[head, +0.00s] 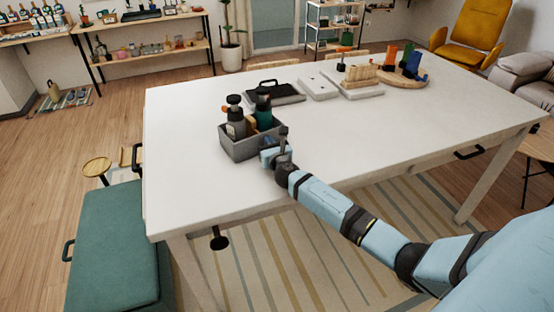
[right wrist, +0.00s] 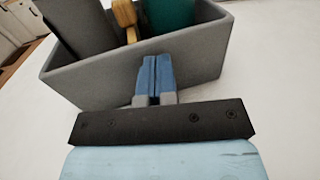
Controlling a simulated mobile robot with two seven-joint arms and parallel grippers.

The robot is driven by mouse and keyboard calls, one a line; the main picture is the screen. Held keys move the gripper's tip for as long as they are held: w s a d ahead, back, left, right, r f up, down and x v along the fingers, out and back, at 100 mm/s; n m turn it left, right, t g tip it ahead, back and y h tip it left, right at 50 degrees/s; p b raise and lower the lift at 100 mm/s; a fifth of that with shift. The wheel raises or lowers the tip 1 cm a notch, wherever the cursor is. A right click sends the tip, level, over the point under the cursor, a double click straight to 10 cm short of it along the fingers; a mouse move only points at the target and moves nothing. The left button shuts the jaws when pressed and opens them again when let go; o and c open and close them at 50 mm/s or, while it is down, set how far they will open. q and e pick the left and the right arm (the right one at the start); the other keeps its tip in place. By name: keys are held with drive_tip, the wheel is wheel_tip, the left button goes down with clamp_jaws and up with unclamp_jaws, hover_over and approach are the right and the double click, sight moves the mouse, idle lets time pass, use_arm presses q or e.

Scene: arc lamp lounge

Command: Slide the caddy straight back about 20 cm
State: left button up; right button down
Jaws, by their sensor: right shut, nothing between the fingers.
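The caddy (head: 240,149) is a grey open box standing upright on the white table (head: 330,150), left of the middle. It holds a dark bottle (head: 236,125), a green bottle with a black top (head: 264,117) and a wooden-handled item (right wrist: 125,18). My right gripper (head: 268,155) is shut and empty at the caddy's near side. In the right wrist view the caddy's grey wall (right wrist: 100,80) lies right in front of the shut blue fingertips (right wrist: 155,68). They look to be at or against that wall; exact contact is unclear. My left gripper is not in view.
Behind the caddy lies a black tray (head: 277,93) at the table's back, with bare tabletop between. A white board (head: 319,87) and a round wooden board with coloured cups (head: 405,77) are further right. A green bench (head: 120,240) stands left of the table.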

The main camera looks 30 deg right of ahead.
drive_tip(key=b+x, duration=0.1)
drive_tip(key=x, duration=0.4)
drive_tip(key=shift+f, duration=0.15)
drive_tip(key=shift+w+d, duration=0.15)
drive_tip(key=shift+w, duration=0.2)
